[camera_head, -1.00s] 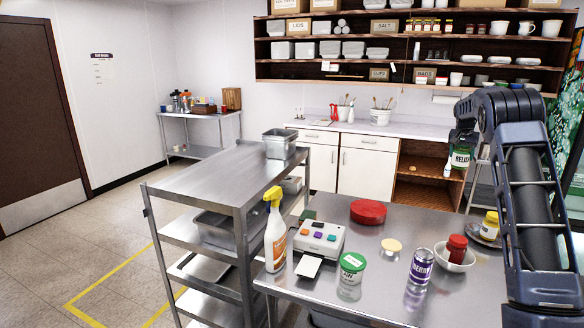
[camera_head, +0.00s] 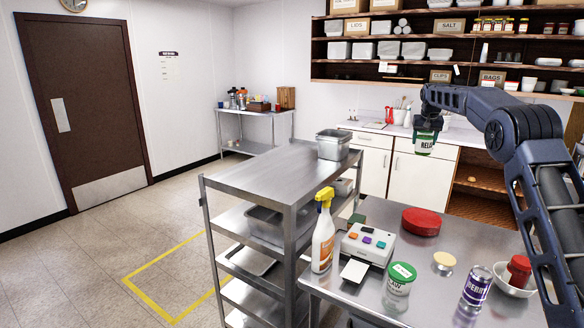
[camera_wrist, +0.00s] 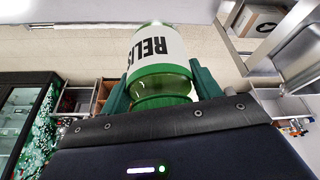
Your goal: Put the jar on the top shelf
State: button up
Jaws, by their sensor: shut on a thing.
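My gripper (camera_head: 428,124) is shut on a green jar (camera_head: 424,144) with a white label reading "RELI...". The jar hangs in the air beyond the steel table, in front of the back cabinets.
The steel table (camera_head: 425,270) holds a spray bottle (camera_head: 323,235), a button box (camera_head: 368,244), a red round tin (camera_head: 421,221), a green-lidded jar (camera_head: 399,280) and a purple can (camera_head: 476,287). Lower cart shelves hold trays. Floor left of the cart is clear.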

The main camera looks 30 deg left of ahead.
jog(key=s+a+r+n+y, duration=0.1)
jog(key=s+a+r+n, duration=0.1)
jog(key=s+a, duration=0.8)
jog(key=s+a+r+n+y, duration=0.1)
jog(key=s+a+r+n, duration=0.35)
jog(key=a, duration=0.95)
jog(key=s+a+r+n+g+y, duration=0.1)
jog(key=s+a, duration=0.7)
jog(key=s, duration=0.3)
jog(key=s+a+r+n+g, duration=0.1)
jog(key=s+a+n, duration=0.1)
jog(key=s+a, duration=0.8)
jog(key=f, duration=0.6)
jog(key=s+f, duration=0.1)
jog(key=f, duration=0.6)
jog(key=d+f, duration=0.1)
jog(key=f, duration=0.5)
jog(key=shift+s+d+f, duration=0.1)
jog(key=shift+s+f, duration=0.05)
jog(key=shift+f, duration=0.05)
jog(key=shift+f, duration=0.15)
jog(key=o, duration=1.3)
jog(key=shift+c, duration=0.2)
